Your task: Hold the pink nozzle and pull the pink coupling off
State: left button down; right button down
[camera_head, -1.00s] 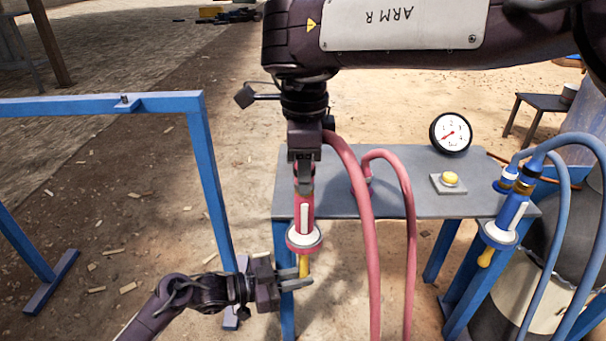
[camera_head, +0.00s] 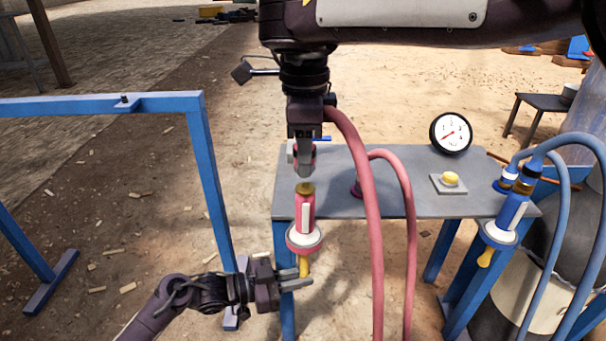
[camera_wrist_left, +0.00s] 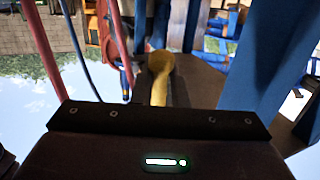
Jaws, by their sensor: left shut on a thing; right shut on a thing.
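The pink nozzle (camera_head: 308,212) stands upright with a white collar, a brass top end and a yellow lower tip. My left gripper (camera_head: 300,272) is shut on that yellow tip, which also shows in the left wrist view (camera_wrist_left: 160,75). My right gripper (camera_head: 304,168) is above, pointing down, shut on the pink coupling (camera_head: 312,155), which is mostly hidden by the fingers. The nozzle's brass top shows bare below the right fingertips, with the coupling off it and a small gap between. A pink hose (camera_head: 362,190) runs from behind the right gripper.
A grey table (camera_head: 430,205) with blue legs stands behind, bearing a gauge (camera_head: 451,132) and a yellow button (camera_head: 450,178). A blue nozzle (camera_head: 510,212) with blue hoses is at the right. A blue frame (camera_head: 205,160) stands left.

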jog(key=shift+r, duration=1.25)
pick_arm(q)
jog(key=c, duration=1.3)
grip_release()
jog(key=shift+c, duration=0.2)
jog(key=shift+a, duration=0.1)
